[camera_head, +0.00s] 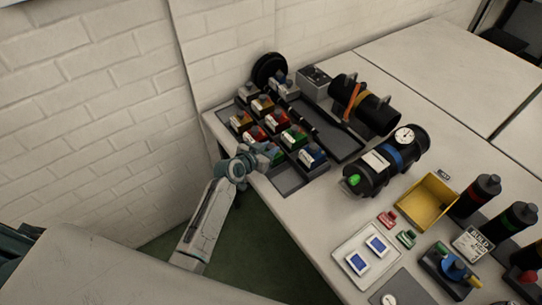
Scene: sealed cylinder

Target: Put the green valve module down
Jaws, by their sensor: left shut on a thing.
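My left gripper (262,152) reaches in from the lower left to the near edge of the dark module rack (288,179). It is shut on a green valve module (277,154), which is partly hidden by the fingers. The module is at the near row of the rack; I cannot tell whether it touches the rack floor. Another green module (294,137) sits just behind it, and a blue module (313,155) sits to its right. My right gripper is not in view.
Red (256,134) and orange (262,104) modules fill other rack places. A black cylinder with a gauge (386,160) and a black cylinder with an orange strap (364,105) lie to the right. A yellow bin (427,203) and a white tray (352,262) stand nearer.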

